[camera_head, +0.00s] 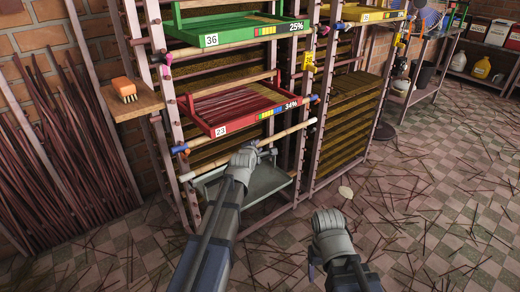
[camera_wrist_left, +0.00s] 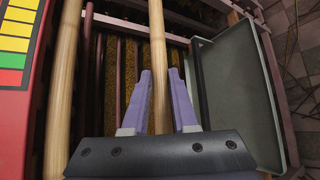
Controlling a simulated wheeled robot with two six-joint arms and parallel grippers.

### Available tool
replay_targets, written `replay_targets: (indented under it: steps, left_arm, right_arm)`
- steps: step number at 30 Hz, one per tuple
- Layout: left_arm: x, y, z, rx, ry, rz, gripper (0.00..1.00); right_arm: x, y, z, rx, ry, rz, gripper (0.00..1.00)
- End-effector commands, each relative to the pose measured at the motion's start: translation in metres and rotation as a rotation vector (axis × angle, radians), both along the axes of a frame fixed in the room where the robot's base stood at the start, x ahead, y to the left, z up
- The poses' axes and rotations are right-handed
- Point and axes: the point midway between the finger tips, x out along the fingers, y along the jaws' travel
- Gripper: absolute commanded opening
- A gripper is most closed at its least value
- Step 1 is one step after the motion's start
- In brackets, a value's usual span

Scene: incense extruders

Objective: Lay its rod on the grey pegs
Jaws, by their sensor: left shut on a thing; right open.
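My left gripper (camera_head: 264,151) is shut on a pale wooden rod (camera_head: 300,130) in front of the rack. In the left wrist view the rod (camera_wrist_left: 157,45) passes between the two purple fingers (camera_wrist_left: 158,100). In the head view it slopes up to the right, below the red tray (camera_head: 245,117) and above the grey tray (camera_head: 266,180). The grey tray (camera_wrist_left: 240,90) also shows at right in the wrist view. I cannot clearly pick out the grey pegs. My right gripper (camera_head: 330,228) is open, low over the floor; its fingertips are mostly hidden.
A second rod (camera_wrist_left: 63,75) runs beside the red tray's edge. A green tray (camera_head: 240,32) is higher on the rack (camera_head: 187,195). A brush (camera_head: 124,88) lies on a side shelf. Bundled sticks lean at left. The floor at right has scattered sticks.

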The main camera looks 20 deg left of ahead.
Motion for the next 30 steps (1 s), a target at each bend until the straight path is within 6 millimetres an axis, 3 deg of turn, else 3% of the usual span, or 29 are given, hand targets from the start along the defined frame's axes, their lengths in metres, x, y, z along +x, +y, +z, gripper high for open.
replay_targets:
  steps: [1, 9, 23, 24, 30]
  left_arm:
    - [0.000, 0.000, -0.010, 0.000, 0.000, 0.000, 0.00]
    - [0.001, 0.001, -0.024, 0.000, -0.001, 0.000, 0.00]
    - [0.001, 0.001, -0.027, -0.001, -0.001, 0.001, 0.00]
    - [0.001, 0.001, -0.027, -0.001, -0.001, 0.001, 0.28]
    - [0.001, 0.001, -0.027, -0.001, 0.000, 0.000, 0.51]
  right_arm:
    - [0.000, 0.000, -0.010, 0.000, 0.000, -0.001, 0.69]
    - [0.000, 0.000, -0.024, 0.000, 0.000, -0.004, 0.69]
    - [0.000, 0.000, -0.027, 0.000, -0.001, -0.006, 0.69]
    - [0.000, 0.000, -0.027, 0.000, -0.001, -0.006, 0.69]
    - [0.000, 0.000, -0.027, 0.000, -0.001, -0.006, 0.69]
